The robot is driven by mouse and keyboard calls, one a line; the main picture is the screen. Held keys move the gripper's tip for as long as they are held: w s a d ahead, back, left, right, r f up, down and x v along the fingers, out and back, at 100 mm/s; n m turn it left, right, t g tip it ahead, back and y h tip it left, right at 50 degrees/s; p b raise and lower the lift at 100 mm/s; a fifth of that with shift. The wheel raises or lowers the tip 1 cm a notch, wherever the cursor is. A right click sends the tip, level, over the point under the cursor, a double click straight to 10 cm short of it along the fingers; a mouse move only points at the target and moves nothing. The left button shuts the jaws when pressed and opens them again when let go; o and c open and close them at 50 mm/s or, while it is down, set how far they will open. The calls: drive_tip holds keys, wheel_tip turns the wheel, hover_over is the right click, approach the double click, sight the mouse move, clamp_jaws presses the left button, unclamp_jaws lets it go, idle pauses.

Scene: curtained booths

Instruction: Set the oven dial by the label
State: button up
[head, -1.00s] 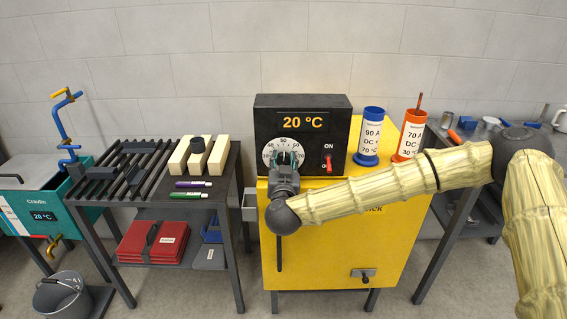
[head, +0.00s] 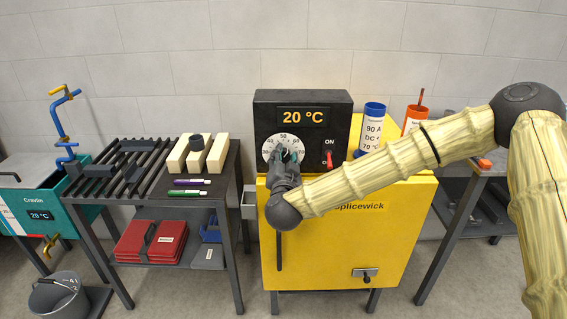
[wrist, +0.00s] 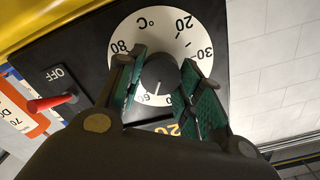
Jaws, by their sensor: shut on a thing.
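The yellow oven (head: 345,235) has a black control box (head: 340,105) on top, its display reading 20 °C. The white dial (head: 267,147) on that box carries numbers around a dark knob (wrist: 160,75). My gripper (head: 286,160) is shut on the knob, its green-padded fingers on either side in the wrist view. There, upside down, the knob's white line points near 60. The blue canister (head: 374,112) has a label reading 90 A, DC and 70 °; my arm covers its lower part. The orange canister (head: 413,116) is mostly hidden by my arm.
A red switch lever (wrist: 50,103) sits beside the dial, near OFF in the wrist view. A rack table (head: 228,170) with wood blocks and pens stands left. A teal Cravlin unit (head: 45,205) is farther left, and a grey bench (head: 470,190) is right.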

drive_tip(key=m+b, duration=0.1)
drive_tip(key=m, duration=0.1)
drive_tip(key=m+b, duration=0.2)
drive_tip(key=m, duration=0.1)
drive_tip(key=shift+f+m, duration=0.2)
drive_tip(key=shift+m, duration=0.1)
drive_tip(key=m+b, duration=0.3)
drive_tip(key=m, duration=0.2)
drive_tip(key=shift+d+b, duration=0.1)
drive_tip(key=shift+b, duration=0.2)
drive_tip(key=shift+r, duration=0.1)
drive_tip(key=o, duration=1)
drive_tip(key=shift+o, duration=0.2)
drive_tip(key=s, duration=1.2)
